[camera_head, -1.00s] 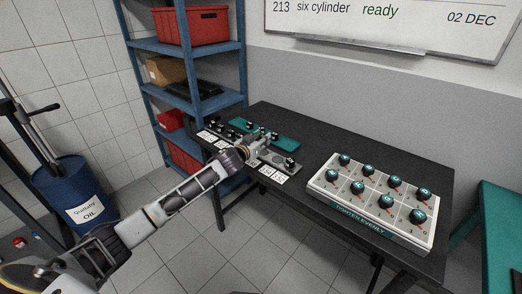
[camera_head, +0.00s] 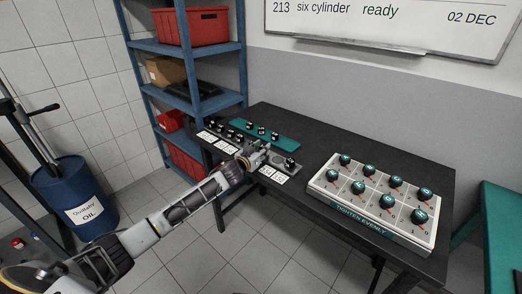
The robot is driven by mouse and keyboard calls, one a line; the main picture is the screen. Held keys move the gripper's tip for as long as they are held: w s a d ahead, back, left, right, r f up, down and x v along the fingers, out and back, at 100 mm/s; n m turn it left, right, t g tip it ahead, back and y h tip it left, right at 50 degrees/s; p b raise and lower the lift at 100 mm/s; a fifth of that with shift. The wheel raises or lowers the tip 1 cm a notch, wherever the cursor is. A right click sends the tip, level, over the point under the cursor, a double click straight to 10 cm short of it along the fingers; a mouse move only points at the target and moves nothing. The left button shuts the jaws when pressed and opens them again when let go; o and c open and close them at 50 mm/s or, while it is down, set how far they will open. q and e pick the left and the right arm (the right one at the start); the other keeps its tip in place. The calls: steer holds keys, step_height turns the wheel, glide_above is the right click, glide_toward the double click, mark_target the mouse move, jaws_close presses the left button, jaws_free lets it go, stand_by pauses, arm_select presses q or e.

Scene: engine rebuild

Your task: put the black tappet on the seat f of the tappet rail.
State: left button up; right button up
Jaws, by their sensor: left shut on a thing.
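The tappet rail (camera_head: 303,171) is a long grey bar along the front left of the dark table, partly hidden by my left arm. Several dark tappets (camera_head: 220,127) stand on its left part, and one dark tappet (camera_head: 290,163) stands near its right end. My left gripper (camera_head: 262,149) is over the middle of the rail, shut on the black tappet, which is mostly hidden by the fingers. Whether that tappet touches a seat cannot be told. The seat letters are too small to read. My right gripper is not in view.
A teal mat (camera_head: 289,139) with a few dark tappets lies just behind the rail. White cards (camera_head: 281,178) lie in front of the rail. A white tray (camera_head: 398,237) with several teal-topped knobs fills the right of the table (camera_head: 330,132). The table's back is clear.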

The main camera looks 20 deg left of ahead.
arm_select(q)
steer(key=o, duration=0.7)
steer(key=shift+f, duration=0.1)
steer(key=shift+o, duration=0.2)
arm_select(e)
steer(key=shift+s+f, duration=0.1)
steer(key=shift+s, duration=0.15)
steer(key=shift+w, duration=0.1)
